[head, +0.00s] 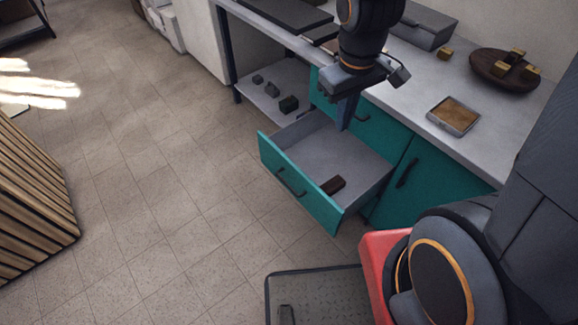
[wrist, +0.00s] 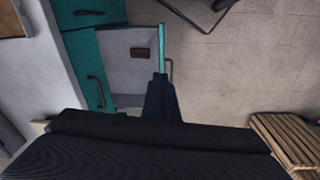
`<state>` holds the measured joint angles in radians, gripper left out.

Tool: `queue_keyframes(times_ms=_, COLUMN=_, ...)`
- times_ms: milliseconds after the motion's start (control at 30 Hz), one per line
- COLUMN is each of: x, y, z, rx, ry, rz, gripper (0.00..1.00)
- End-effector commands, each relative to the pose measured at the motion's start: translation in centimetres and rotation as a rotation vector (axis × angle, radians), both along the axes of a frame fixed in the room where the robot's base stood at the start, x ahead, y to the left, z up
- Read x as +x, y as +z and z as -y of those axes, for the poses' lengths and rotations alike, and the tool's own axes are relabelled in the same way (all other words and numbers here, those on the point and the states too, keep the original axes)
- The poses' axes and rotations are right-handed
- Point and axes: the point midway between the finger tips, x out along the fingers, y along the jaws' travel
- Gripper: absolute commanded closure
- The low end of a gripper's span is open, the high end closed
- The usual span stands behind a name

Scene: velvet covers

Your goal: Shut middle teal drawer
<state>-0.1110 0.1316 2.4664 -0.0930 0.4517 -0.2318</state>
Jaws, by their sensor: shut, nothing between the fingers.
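The teal drawer (head: 300,186) is pulled well out of the counter cabinet, with its grey inside showing and a dark handle (head: 291,182) on its front. A dark brown block (head: 333,185) lies in it. In the wrist view the drawer's teal front (wrist: 162,45) shows edge-on, with the block (wrist: 140,52) inside. My gripper (head: 343,127) is shut and empty, pointing down over the drawer area in the head view. In the wrist view my gripper (wrist: 160,77) overlaps the near end of the drawer front; I cannot tell whether it touches.
A closed teal drawer front (head: 375,128) is above the open drawer, and a teal door (head: 425,190) is at its right. The grey countertop (head: 400,90) holds a tray (head: 453,115) and a round wooden board (head: 490,74). The tiled floor (head: 190,170) before the drawer is clear.

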Motion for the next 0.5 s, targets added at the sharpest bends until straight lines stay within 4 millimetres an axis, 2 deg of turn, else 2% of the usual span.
queue_keyframes(times_ms=33, x=1.5, y=-3.0, z=-1.1, rx=-0.02, ry=0.108, rz=-0.011, gripper=1.0)
queue_keyframes(times_ms=267, x=6.5, y=-11.3, z=-5.7, rx=-0.116, ry=0.626, rz=-0.057, gripper=1.0)
queue_keyframes(times_ms=500, x=10.9, y=-20.3, z=-11.4, rx=-0.216, ry=1.158, rz=-0.108, gripper=1.0)
